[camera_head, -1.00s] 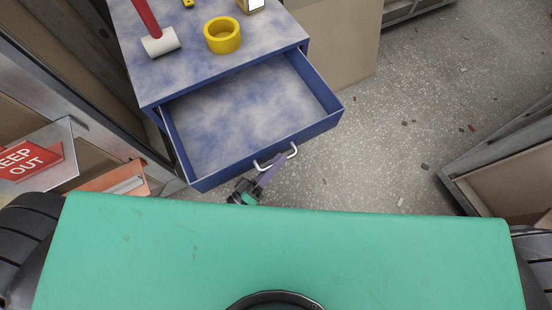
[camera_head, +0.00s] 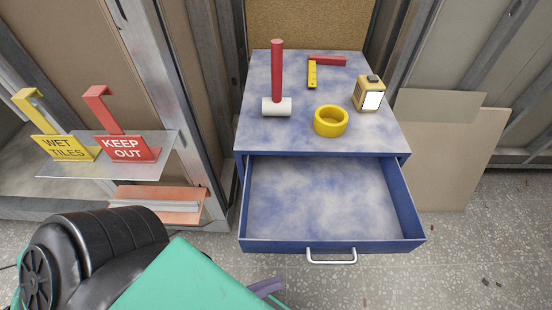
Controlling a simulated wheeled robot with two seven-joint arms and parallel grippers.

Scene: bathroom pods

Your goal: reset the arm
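The blue drawer (camera_head: 330,200) stands pulled out of the blue cabinet and looks empty. My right gripper is not in view.
On the cabinet top (camera_head: 225,140) are a red-handled mallet (camera_head: 277,80), yellow tape roll (camera_head: 331,121), red-and-yellow square (camera_head: 313,72) and small lamp-like box (camera_head: 369,94). Left, a shelf holds signs reading WET TILES (camera_head: 64,148) and KEEP OUT (camera_head: 127,147).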

